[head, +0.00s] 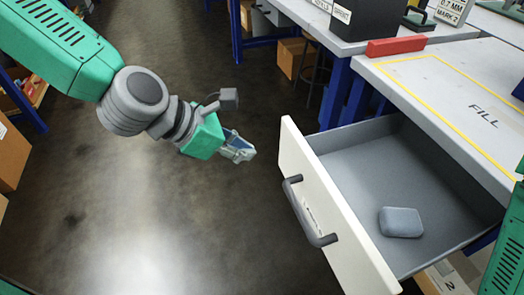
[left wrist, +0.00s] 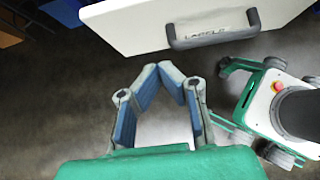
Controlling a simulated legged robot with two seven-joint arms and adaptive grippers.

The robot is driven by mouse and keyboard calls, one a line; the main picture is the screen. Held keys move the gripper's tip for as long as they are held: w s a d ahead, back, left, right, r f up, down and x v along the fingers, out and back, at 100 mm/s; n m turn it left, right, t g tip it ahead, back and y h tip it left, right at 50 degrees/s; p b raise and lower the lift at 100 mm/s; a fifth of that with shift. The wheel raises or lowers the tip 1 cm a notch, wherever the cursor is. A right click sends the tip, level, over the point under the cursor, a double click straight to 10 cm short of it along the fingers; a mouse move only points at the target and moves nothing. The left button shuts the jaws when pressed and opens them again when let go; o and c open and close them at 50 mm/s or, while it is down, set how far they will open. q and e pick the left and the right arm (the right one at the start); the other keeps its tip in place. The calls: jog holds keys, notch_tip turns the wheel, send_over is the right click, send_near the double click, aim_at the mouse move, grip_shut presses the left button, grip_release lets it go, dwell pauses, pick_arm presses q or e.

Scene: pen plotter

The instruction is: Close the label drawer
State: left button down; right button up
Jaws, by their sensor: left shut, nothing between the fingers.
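The label drawer (head: 340,222) is pulled well out from under the bench, with a white front and a grey inside. Its dark handle (head: 308,212) is on the front face. In the left wrist view the drawer front (left wrist: 135,28) spans the top, and the handle (left wrist: 212,38) sits beside a "LABELS" tag, partly cut off. My left gripper (head: 250,153) is shut and empty, in the air left of the drawer front and apart from it. Its fingertips (left wrist: 172,72) point toward the front, left of the handle. My right gripper is not in view.
A grey rounded block (head: 401,222) lies inside the drawer. The bench top (head: 420,68) above has a yellow outline marked "FILL" and a red bar (head: 396,46) at its corner. Cardboard boxes (head: 296,56) stand behind. The dark floor left of the drawer is clear.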

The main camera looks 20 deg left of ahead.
aim_at(300, 162)
pick_arm(q)
jog(key=b+x, duration=0.1)
jog(key=x, duration=0.2)
jog(key=b+x, duration=0.2)
jog(key=x, duration=0.2)
jog(key=d+r+b+x, duration=0.1)
jog(key=x, duration=0.2)
jog(key=shift+w+d+f, duration=0.15)
jog(key=shift+w+d, duration=0.05)
jog(key=shift+w, duration=0.35)
jog(key=shift+w+d+b, duration=0.35)
jog(key=shift+d+b, duration=0.05)
jog(key=shift+d, duration=0.15)
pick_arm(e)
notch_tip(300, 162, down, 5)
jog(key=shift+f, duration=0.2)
